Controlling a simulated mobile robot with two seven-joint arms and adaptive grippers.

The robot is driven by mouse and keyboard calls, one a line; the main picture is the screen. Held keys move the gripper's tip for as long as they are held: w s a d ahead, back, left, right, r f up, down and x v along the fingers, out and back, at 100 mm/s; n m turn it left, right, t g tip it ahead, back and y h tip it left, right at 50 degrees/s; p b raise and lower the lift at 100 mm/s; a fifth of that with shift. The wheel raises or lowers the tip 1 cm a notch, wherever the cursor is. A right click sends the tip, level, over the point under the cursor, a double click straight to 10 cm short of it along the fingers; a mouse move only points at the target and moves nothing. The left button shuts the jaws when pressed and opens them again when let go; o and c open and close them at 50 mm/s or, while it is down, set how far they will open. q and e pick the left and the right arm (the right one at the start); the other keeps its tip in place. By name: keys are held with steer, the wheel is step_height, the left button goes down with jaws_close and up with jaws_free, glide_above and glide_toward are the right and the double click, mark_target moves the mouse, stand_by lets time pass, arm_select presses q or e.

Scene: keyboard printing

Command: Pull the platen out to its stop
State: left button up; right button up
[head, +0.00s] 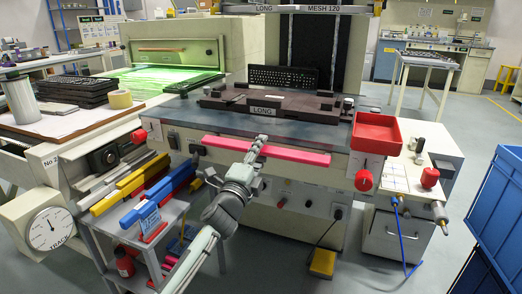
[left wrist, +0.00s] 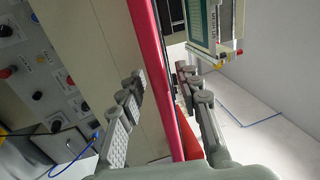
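The platen (head: 210,116) is the blue-grey plate on the printing machine, with a dark fixture labelled LONG (head: 270,105) on it. A long pink-red bar (head: 295,154) runs along its front edge; it also shows in the left wrist view (left wrist: 158,75). My left gripper (head: 256,145) reaches up from below to the bar, left of its middle. In the left wrist view my left gripper (left wrist: 165,95) is open, with the bar passing between its fingers and a gap visible on the left side. Contact with the bar cannot be told. My right gripper is not in view.
A red tray (head: 376,132) stands to the right of the platen. Red, yellow and blue bars (head: 165,188) lie on a small side stand at the left. Red knobs (head: 363,181) stick out of the machine front. Blue crates (head: 497,200) stand at the right edge.

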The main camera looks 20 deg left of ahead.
arm_select(q)
steer(key=v, duration=1.2)
stand_by(0.3)
steer(key=s+a+f+n+g+y, duration=0.1)
steer(key=s+a+f+n+g, duration=0.2)
steer(key=f, duration=0.4)
steer(key=s+a+f+n+g+y, duration=0.1)
steer(key=s+f+n+g+y, duration=0.2)
steer(key=f, duration=0.5)
steer(key=s+a+f+n+g, duration=0.2)
steer(key=s+f+n+g, duration=0.1)
steer(key=f+n, duration=0.3)
steer(key=s+d+f+n+g+h, duration=0.1)
steer(key=s+f+n+g, duration=0.3)
steer(key=s+f+g, duration=0.4)
steer(key=s+d+f, duration=0.1)
steer(key=s+f, duration=0.6)
steer(key=s, duration=0.3)
steer(key=shift+s+d+f+n+h, duration=0.25)
steer(key=shift+s+f+n+h, duration=0.05)
steer(key=shift+s+n+h, duration=0.1)
